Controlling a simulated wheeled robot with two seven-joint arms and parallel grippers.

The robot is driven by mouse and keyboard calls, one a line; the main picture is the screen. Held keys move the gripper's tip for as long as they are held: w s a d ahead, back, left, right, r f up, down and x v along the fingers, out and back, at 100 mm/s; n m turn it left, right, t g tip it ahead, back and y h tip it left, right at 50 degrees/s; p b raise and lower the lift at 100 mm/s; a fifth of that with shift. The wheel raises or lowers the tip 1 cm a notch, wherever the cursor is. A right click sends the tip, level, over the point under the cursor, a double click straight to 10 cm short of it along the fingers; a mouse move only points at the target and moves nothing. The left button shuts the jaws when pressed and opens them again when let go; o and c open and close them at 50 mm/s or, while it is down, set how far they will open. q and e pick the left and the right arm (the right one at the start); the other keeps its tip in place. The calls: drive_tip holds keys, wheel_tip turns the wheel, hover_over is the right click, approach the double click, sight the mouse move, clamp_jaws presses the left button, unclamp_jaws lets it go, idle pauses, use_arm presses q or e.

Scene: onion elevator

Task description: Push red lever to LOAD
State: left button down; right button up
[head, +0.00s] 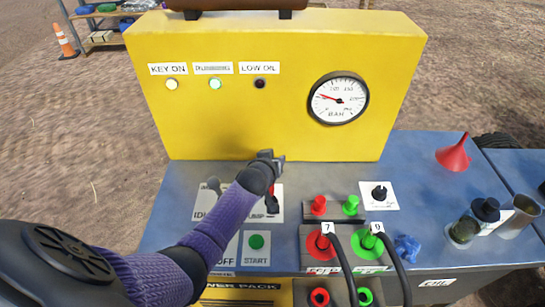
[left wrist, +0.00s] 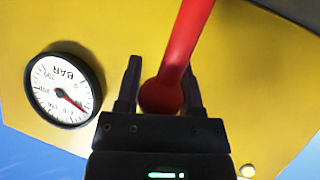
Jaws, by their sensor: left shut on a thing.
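The red lever (head: 271,191) stands on the blue-grey bench top, mostly hidden behind my left gripper and forearm in the head view. In the left wrist view the red lever (left wrist: 183,50) runs between my two fingers up to the top edge. My left gripper (head: 275,158) is closed around the lever near its top; it also shows in the left wrist view (left wrist: 160,85). The lever's label plate (head: 277,215) is partly covered, with only letters like "UMP" readable; the word LOAD is not visible. My right gripper is out of view.
The yellow panel (head: 230,115) stands just behind the lever, with a pressure gauge (head: 338,98). Red and green hose couplings (head: 321,243) sit to the right. A START button (head: 256,241) is in front. A red funnel (head: 453,155) and jars stand farther right.

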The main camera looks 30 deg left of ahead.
use_arm(q)
drive_tip(key=shift+w+a+f+g+b, duration=0.2)
drive_tip(key=shift+w+a+f, duration=0.1)
drive_tip(key=shift+w, duration=0.15)
drive_tip(key=shift+w+a+f+g+b, duration=0.15)
drive_tip(key=shift+w+a+b, duration=0.1)
drive_tip(key=shift+w, duration=0.15)
drive_tip(key=shift+c, duration=1.2)
unclamp_jaws()
drive_tip(key=shift+f, duration=0.1)
drive_tip(key=p+v, duration=0.6)
drive_tip(key=v, duration=0.4)
